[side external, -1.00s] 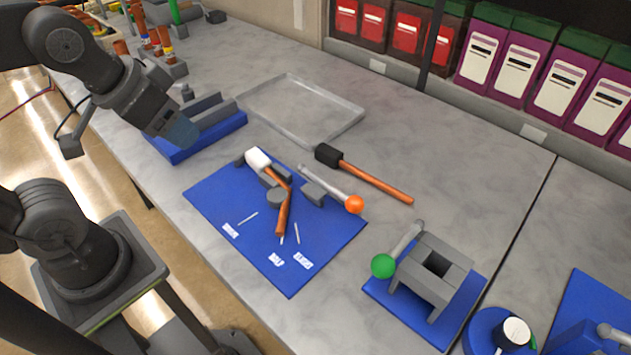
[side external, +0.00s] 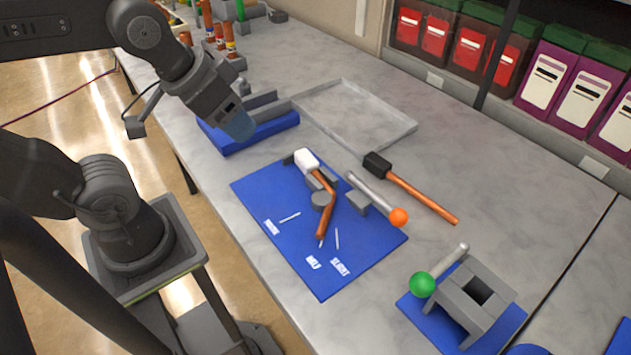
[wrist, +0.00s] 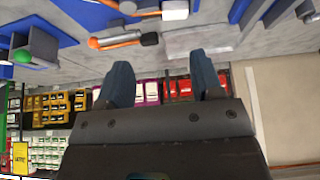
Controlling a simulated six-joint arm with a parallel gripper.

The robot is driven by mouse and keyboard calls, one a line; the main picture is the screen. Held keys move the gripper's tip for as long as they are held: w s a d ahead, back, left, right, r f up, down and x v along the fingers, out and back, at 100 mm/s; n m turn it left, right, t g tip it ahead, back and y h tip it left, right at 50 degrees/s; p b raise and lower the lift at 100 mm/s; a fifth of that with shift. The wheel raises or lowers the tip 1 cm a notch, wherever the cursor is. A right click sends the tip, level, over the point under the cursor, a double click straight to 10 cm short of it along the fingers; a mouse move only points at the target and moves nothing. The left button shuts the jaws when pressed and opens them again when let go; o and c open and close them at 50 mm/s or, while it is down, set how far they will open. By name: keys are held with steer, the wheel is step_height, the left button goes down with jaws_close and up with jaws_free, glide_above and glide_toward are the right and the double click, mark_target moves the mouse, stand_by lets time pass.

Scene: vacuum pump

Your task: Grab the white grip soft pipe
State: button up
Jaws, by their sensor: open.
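The white grip soft pipe has a white grip (side external: 306,160) and a bent orange-brown pipe (side external: 325,212). It lies on the blue mat (side external: 262,195), next to grey blocks and a round grey piece. In the wrist view its white grip (wrist: 175,10) shows at the top edge. My gripper (side external: 238,126) is open and empty, raised in front of the blue-based grey fixture, up and left of the white grip and apart from it. In the wrist view both blue fingers (wrist: 162,64) are spread with nothing between them.
A pipe with a black grip (side external: 376,164) lies right of the mat. A grey rod with an orange ball (side external: 398,217) lies on the mat's right side. A grey tray (side external: 352,112) is behind. A green ball (side external: 422,284) and grey block stand front right.

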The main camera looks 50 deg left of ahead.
steer(key=shift+o, duration=0.4)
steer(key=m+g, duration=0.6)
steer(key=m, duration=1.3)
glide_above(308, 158)
step_height(308, 158, down, 5)
steer(key=f, duration=0.8)
steer(key=shift+w+a, duration=0.1)
steer(key=shift+w, duration=0.1)
steer(key=shift+s+f, duration=0.15)
steer(key=shift+f, duration=1.2)
steer(key=shift+s+f, duration=0.1)
steer(key=shift+f, duration=1.25)
